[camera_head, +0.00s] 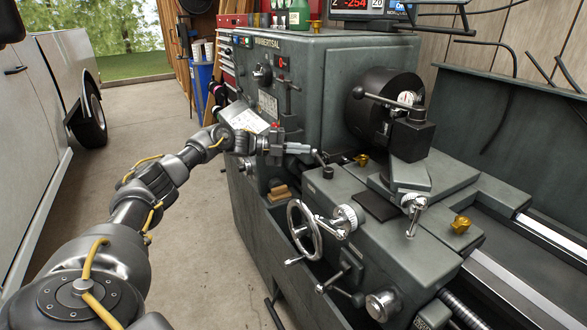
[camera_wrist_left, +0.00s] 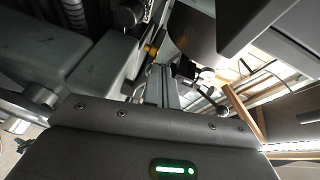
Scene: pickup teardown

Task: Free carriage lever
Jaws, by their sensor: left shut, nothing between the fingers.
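The lathe carriage (camera_head: 395,245) is dark grey, with a spoked handwheel (camera_head: 303,230) on its front. A short lever with a round end (camera_head: 335,280) sticks out low on the front of the carriage, right of and below the handwheel. A ball-ended lever (camera_head: 322,160) stands at the left end of the carriage top. My left gripper (camera_head: 308,149) is shut and empty, reaching right beside the ball-ended lever. I cannot tell whether they touch. In the left wrist view, my dark wrist housing fills the bottom and fingertip contact is unclear. My right gripper is not in view.
The headstock (camera_head: 320,70) rises behind my left gripper. Yellow knobs (camera_head: 461,224) sit on the carriage and bed. Clear concrete floor (camera_head: 190,260) lies left of the lathe, beside a white vehicle (camera_head: 30,130).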

